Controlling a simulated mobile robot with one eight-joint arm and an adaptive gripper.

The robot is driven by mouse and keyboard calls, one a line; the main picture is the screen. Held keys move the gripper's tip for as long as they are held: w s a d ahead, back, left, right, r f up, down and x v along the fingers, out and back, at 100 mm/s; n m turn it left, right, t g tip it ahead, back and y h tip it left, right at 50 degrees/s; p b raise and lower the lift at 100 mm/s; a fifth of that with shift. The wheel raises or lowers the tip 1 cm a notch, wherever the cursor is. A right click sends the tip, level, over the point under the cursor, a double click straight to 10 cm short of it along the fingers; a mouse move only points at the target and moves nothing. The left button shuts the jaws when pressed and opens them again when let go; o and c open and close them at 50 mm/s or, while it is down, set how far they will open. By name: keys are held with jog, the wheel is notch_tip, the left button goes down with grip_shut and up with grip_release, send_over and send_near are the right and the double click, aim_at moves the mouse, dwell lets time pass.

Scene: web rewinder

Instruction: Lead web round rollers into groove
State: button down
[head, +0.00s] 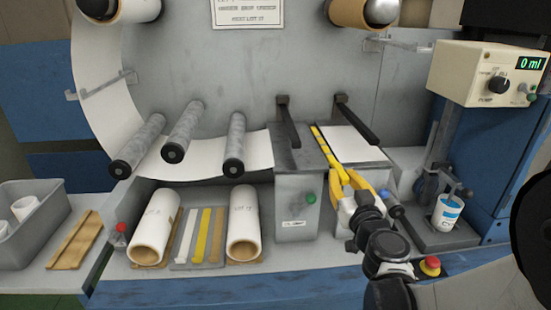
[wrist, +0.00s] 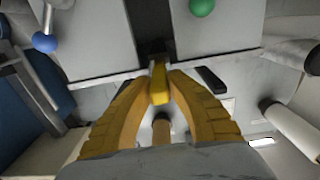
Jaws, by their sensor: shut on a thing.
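The white web (head: 100,95) hangs in a broad curve down the left of the machine. It passes behind or below three grey rollers (head: 183,130) and reaches the grey splicing table (head: 298,160). Another white sheet (head: 352,146) lies on the table's right side. My gripper (head: 338,172) is at the table's front edge, its yellow fingers shut on a yellow bar (head: 322,145) with dark marks. In the wrist view the bar (wrist: 159,84) sits between the fingertips, in line with a dark groove (wrist: 156,45) between two plates. I cannot tell whether it touches the groove.
Two dark arms (head: 357,120) stick out above the table. A pump box (head: 487,73) and a cup (head: 447,212) stand at right. Two white rolls (head: 155,227) and several strips (head: 202,236) lie on the lower shelf. A grey bin (head: 30,215) is at left.

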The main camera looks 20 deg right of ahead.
jog(key=c, duration=1.3)
grip_release()
jog(key=shift+c, duration=0.2)
jog(key=v, duration=0.7)
jog(key=shift+r, duration=0.1)
jog(key=shift+s+r, duration=0.1)
jog(key=s+a+f+n+g+y, duration=0.2)
jog(key=a+f+g+y, duration=0.1)
jog(key=a, duration=0.7)
jog(key=s+a+f+n+g+y, duration=0.2)
jog(key=a+f+g, duration=0.3)
jog(key=a, duration=0.5)
jog(key=shift+s+a+f+g+y, duration=0.25)
jog(key=shift+s+g+y, duration=0.3)
jog(key=shift+g, duration=0.45)
